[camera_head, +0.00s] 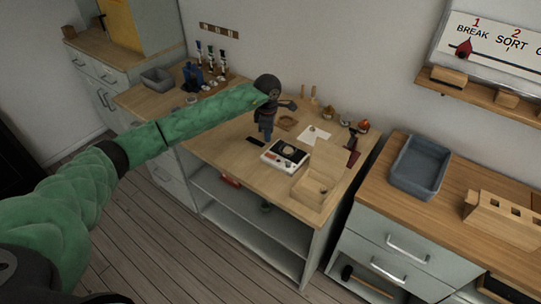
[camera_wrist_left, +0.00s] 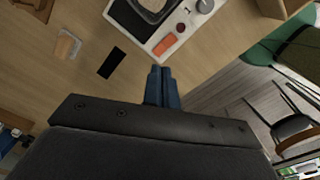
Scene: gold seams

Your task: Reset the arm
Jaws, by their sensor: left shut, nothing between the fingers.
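My left arm (camera_head: 190,122), in a green padded sleeve, reaches from the lower left across the head view to the middle workbench. My left gripper (camera_head: 266,136) hangs downward over the bench top, behind the black and white device. In the left wrist view its blue-grey fingers (camera_wrist_left: 162,86) are together with nothing between them. The white device (camera_wrist_left: 160,30) with an orange button lies just ahead of the fingertips, apart from them. My right gripper is not in view.
A black rectangle (camera_wrist_left: 111,62) lies near the fingers. A grey tray (camera_head: 419,166) stands on the right-hand counter. Open floor (camera_head: 160,240) lies in front.

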